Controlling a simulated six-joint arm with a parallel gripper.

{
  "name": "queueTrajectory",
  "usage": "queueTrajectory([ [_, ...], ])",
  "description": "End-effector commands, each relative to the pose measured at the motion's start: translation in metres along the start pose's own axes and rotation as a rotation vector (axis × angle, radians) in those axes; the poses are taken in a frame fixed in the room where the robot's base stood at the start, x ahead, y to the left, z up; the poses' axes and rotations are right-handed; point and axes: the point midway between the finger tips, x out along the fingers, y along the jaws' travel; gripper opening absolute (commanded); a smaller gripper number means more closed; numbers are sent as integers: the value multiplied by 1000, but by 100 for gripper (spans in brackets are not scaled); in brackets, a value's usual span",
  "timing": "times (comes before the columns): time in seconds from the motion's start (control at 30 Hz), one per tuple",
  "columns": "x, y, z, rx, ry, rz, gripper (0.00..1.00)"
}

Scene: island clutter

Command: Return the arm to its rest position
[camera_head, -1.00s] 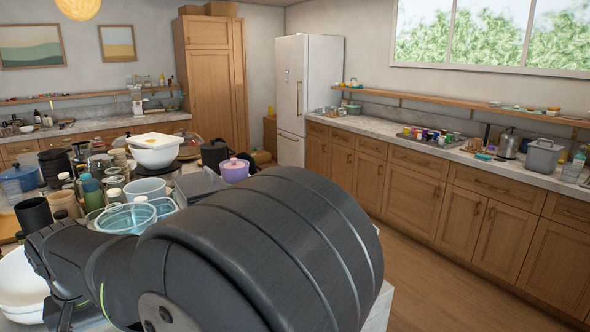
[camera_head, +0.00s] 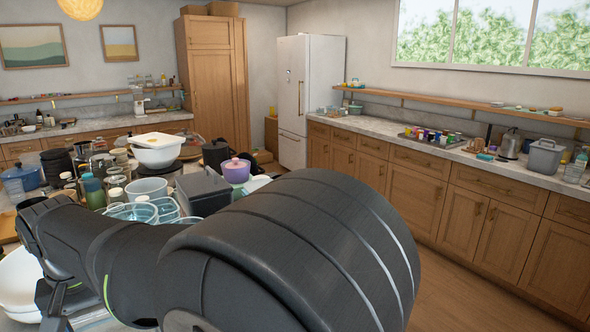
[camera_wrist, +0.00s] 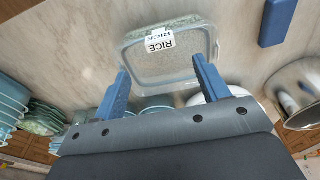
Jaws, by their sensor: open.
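My gripper (camera_wrist: 160,88) is open in the wrist view, with its two blue fingers apart and nothing held between them. A clear container labelled RICE (camera_wrist: 172,62) lies beyond the fingertips on the pale countertop (camera_wrist: 75,50). I cannot tell its distance from the fingers. In the head view my dark arm fills the lower middle and hides part of the island; the fingers do not show there.
Stacked teal bowls (camera_wrist: 10,105) stand at the left of the wrist view, a metal pot (camera_wrist: 300,95) at the right. In the head view, a white bowl (camera_head: 158,152), a purple pot (camera_head: 236,171), a dark grey box (camera_head: 203,192) and several jars crowd the island.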

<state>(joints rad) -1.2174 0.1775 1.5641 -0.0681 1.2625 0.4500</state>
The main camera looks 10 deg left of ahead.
Motion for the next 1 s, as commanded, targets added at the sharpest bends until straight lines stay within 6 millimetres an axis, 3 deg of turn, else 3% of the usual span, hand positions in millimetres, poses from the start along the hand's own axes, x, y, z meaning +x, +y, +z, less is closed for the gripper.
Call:
queueTrajectory([
  [0.47,98,0,1,0,-4,2,68],
  [0.53,78,0,-4,0,6,-3,68],
  [0.83,20,0,-12,0,4,-1,68],
  [1.0,18,16,-24,11,-1,2,68],
])
